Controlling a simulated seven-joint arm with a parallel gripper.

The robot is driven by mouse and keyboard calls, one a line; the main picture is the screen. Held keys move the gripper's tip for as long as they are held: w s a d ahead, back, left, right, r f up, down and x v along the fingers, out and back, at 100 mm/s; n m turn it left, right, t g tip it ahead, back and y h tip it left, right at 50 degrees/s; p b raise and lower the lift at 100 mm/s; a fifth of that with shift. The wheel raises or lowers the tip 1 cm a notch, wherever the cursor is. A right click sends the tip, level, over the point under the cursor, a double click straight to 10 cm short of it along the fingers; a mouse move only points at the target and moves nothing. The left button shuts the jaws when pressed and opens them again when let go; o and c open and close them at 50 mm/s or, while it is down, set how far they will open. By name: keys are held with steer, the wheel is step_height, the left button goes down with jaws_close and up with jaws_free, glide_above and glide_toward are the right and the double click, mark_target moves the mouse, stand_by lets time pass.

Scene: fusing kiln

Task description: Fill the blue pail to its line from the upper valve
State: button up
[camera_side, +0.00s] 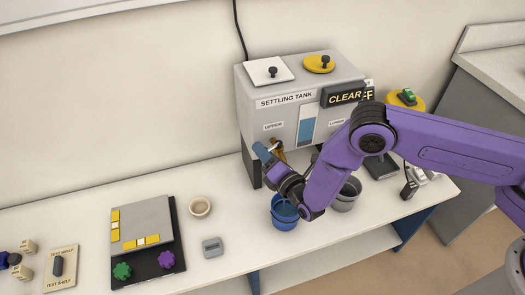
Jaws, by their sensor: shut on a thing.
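The settling tank (257,119) stands at the back of the bench, with signs reading UPPER, LOWER and CLEAR. A blue sight window (306,128) is on its front. The brass upper valve (278,149) sits below the UPPER label, partly covered by my gripper. My gripper (266,158) is shut at this valve; the exact contact is hidden by its fingers. The blue pail (284,221) stands below my gripper, its rim partly covered by my wrist. I cannot make out its line or water level. The lower valve is hidden behind my arm.
A grey pail (347,200) stands right of the blue one, close to my arm. A beige cup (200,207), a small grey device (213,247) and a panel with green and purple knobs (142,240) lie left. A green button on yellow (407,98) is right.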

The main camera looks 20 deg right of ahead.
steer(key=shift+a+r, duration=0.15)
steer(key=o, duration=0.9)
steer(key=shift+s, duration=0.1)
steer(key=shift+o, duration=0.4)
steer(key=v, duration=1.7)
steer(key=shift+s+d, duration=0.15)
steer(key=shift+d, duration=0.05)
